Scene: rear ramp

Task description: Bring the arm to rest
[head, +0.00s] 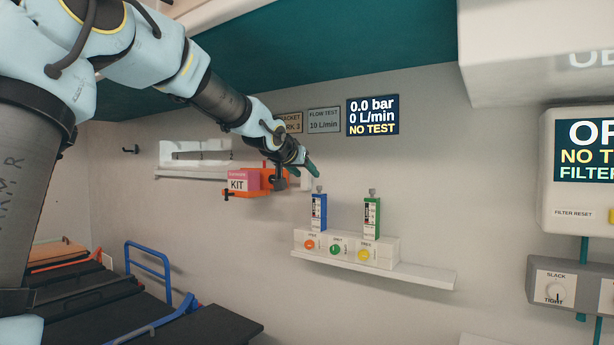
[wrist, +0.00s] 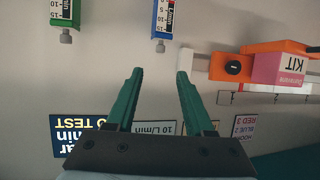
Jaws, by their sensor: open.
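My arm reaches across the head view from the upper left toward the wall. My gripper (head: 312,169) is in front of the wall, above the blue flow meter (head: 319,212) and right of the orange holder with the pink kit. In the wrist view my gripper (wrist: 157,72) shows two green fingers spread apart with nothing between them. Beyond the fingertips are the lower-looking ends of the blue flow meter (wrist: 161,20) and the green flow meter (wrist: 67,18), apart from the fingers.
A white block with coloured knobs (head: 346,248) sits on a wall shelf (head: 420,276). The pink kit (head: 238,181) sits at an orange holder (head: 268,180). A display (head: 372,115) reads NO TEST. A cabinet (head: 575,215) is at right; a stretcher with a blue rail (head: 148,258) is lower left.

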